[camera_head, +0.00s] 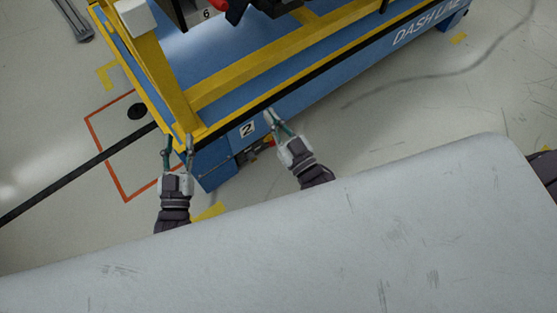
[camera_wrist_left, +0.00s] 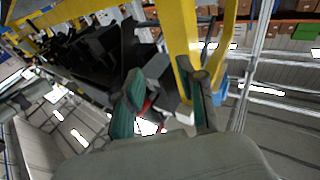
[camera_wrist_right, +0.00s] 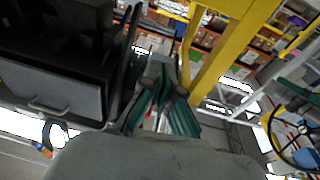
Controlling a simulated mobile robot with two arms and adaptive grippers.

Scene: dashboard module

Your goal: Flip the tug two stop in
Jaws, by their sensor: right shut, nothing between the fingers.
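The blue cart (camera_head: 222,150) carries a "2" label (camera_head: 247,130) on its near end, with yellow rails along its edges. A small red and yellow part (camera_head: 268,142) shows low on the cart's side, beside my right gripper; I cannot tell whether it is the stop. My left gripper (camera_head: 178,138) is open and empty by the cart's near left corner; its parted fingers show in the left wrist view (camera_wrist_left: 168,85). My right gripper (camera_head: 271,115) is shut and empty at the cart's near side, right of the label; its fingers are together in the right wrist view (camera_wrist_right: 162,95).
A yellow post (camera_head: 160,75) rises at the cart's left corner. A dark module with red parts (camera_head: 232,10) sits on top. A red outlined square (camera_head: 125,195) and a black line mark the floor at left. Open floor lies to the right.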

